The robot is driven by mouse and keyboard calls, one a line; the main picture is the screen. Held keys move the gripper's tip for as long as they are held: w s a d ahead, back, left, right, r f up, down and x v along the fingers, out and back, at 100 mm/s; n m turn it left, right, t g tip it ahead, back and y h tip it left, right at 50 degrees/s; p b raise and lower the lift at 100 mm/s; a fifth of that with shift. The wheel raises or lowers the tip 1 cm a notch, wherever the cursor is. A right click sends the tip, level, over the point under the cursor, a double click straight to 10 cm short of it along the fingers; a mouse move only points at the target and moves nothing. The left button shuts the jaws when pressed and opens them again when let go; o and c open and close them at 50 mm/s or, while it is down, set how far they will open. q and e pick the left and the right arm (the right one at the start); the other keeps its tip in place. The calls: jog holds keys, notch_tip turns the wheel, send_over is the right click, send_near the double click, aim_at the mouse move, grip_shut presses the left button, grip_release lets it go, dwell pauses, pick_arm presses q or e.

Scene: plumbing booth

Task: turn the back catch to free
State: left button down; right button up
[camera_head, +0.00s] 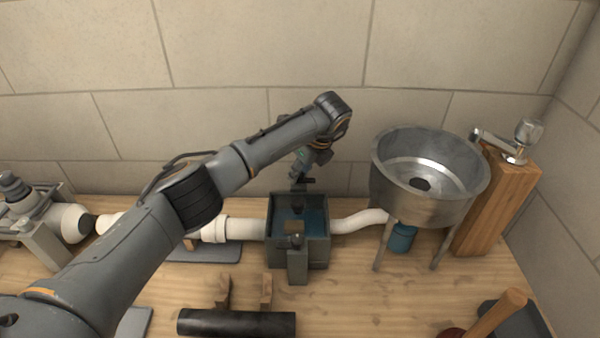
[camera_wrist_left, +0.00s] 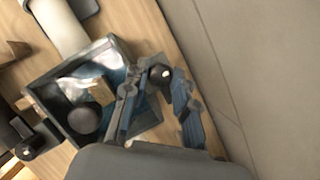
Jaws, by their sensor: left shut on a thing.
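The grey open box (camera_head: 324,250) stands on the bench with blue-tinted water in it. The back catch (camera_head: 305,181) is a dark piece at its wall-side edge. In the left wrist view the back catch (camera_wrist_left: 160,74) shows as a dark round knob between my fingers. My left gripper (camera_head: 300,174) reaches down over the back edge from above. In the left wrist view the left gripper (camera_wrist_left: 158,88) has its fingers around the back catch, shut on it. The catch's lower part is hidden. The front catch (camera_head: 297,262) stands at the box's near side. My right gripper is not in view.
White pipes (camera_head: 245,229) join the box at left and right. A metal basin (camera_head: 430,207) on legs stands to the right, beside a wooden post (camera_head: 497,207) with a tap. A dark cylinder (camera_head: 237,323) lies in front. The wall (camera_head: 320,130) is close behind.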

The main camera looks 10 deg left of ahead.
pick_arm(q)
jog(key=c, duration=1.1)
grip_release()
jog(key=shift+o, duration=0.2)
jog(key=v, duration=1.2)
jog(key=shift+w, duration=0.15)
